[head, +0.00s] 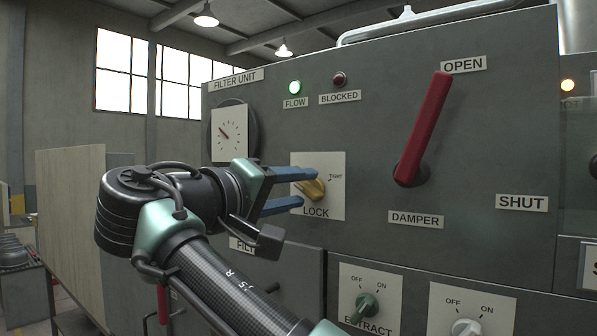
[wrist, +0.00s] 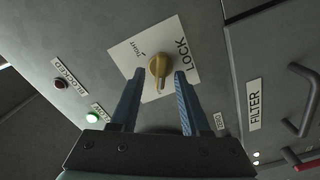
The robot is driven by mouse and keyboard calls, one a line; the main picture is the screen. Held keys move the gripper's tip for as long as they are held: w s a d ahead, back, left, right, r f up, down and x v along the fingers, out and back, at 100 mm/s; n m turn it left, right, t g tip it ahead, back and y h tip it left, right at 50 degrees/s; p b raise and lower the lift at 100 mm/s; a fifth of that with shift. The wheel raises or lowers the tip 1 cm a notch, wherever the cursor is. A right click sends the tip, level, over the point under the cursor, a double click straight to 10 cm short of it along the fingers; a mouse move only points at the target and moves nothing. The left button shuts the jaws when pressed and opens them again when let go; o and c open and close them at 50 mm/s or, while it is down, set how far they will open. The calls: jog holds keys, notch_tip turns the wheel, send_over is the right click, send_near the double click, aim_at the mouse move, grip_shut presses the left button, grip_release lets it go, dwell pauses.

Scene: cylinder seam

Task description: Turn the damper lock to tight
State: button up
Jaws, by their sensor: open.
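The damper lock is a yellow knob (head: 316,190) on a pale plate marked LOCK, with a small TIGHT mark at upper right in the head view. In the wrist view the knob (wrist: 158,66) has its ridge pointing down the picture, away from the TIGHT mark (wrist: 140,54). My gripper (head: 309,188) is open, its blue fingers reaching toward the plate. In the wrist view the fingertips (wrist: 160,73) lie on either side of the knob with gaps showing; contact is not visible. In the head view the upper finger partly hides the knob.
The red damper lever (head: 425,130) stands to the right, its upper end near OPEN. The green extract knob (head: 364,306) and a pale knob (head: 466,327) sit below. The gauge (head: 228,132) is at upper left. The FLOW lamp (head: 295,87) glows green; the BLOCKED lamp (head: 340,79) looks dark.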

jog(key=shift+w+d, duration=0.2)
jog(key=shift+w, duration=0.05)
grip_shut()
